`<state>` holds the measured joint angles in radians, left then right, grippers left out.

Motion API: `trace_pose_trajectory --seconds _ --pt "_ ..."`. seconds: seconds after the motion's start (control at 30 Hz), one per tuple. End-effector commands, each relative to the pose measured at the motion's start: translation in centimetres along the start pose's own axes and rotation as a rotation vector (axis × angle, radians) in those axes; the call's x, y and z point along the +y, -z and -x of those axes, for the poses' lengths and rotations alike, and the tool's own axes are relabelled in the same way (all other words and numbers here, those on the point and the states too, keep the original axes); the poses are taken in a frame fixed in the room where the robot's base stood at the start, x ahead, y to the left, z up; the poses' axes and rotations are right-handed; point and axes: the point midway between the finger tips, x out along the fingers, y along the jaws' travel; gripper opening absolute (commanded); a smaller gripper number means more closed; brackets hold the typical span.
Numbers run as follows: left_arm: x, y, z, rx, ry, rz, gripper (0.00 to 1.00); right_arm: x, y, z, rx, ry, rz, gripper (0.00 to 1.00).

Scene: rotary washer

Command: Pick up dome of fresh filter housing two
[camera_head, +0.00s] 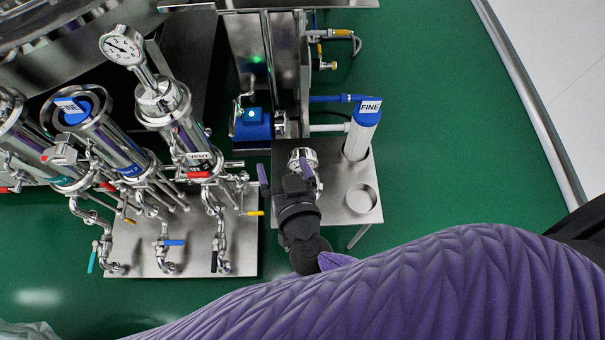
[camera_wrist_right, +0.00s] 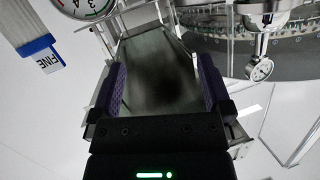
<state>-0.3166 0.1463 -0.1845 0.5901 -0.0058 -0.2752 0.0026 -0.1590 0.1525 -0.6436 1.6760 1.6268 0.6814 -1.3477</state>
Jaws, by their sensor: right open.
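A steel dome with a round gauge (camera_head: 302,158) sits on the small steel table (camera_head: 335,215). My right gripper (camera_head: 285,171) is open just in front of it, partly covering it, with one finger left of the dome and one close to its gauge. I cannot tell whether they touch. In the right wrist view, the open fingers (camera_wrist_right: 160,90) flank a dark metal surface, and a large gauge (camera_wrist_right: 86,5) shows at the top left. An open filter housing (camera_head: 105,130) at the left has a blue FINE cap inside. My left gripper is not in view.
A white filter with a blue FINE cap (camera_head: 367,112) stands on the table behind a round steel ring (camera_head: 361,199). A closed housing with a gauge (camera_head: 165,100) stands left, above pipes and coloured valve handles. A blue box (camera_head: 253,125) is behind the dome.

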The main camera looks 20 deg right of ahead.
Motion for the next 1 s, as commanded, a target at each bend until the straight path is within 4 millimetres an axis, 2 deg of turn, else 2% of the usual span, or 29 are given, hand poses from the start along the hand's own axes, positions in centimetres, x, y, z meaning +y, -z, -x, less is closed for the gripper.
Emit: trace_pose_trajectory --seconds 0.03,0.1,0.17,0.23,0.43,0.57,0.67,0.93,1.0 --pt "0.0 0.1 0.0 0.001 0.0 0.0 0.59 1.4 -1.3 -0.1 -0.043 -0.093 0.032 1.0" --pt "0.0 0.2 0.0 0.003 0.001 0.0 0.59 2.9 -2.6 0.1 -0.098 -0.192 0.072 1.0" --pt "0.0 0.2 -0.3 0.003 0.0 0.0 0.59 3.7 -3.4 -0.1 -0.124 -0.235 0.091 1.0" --pt "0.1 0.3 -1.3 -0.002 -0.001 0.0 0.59 4.3 -4.1 -1.3 -0.133 -0.252 0.098 1.0" --pt "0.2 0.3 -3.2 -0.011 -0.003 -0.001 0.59 5.2 -4.6 -4.5 -0.133 -0.25 0.096 1.0" --pt "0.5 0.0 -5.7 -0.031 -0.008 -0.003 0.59 6.2 -5.5 -7.1 -0.134 -0.25 0.095 1.0" --pt "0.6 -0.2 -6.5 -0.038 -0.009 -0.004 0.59 6.5 -5.3 -8.6 -0.133 -0.249 0.095 1.0" --pt "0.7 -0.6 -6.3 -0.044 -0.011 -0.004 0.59 6.5 -4.7 -9.0 -0.13 -0.248 0.093 1.0" --pt "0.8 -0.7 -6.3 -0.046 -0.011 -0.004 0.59 6.5 -4.7 -9.0 -0.13 -0.248 0.093 0.85"
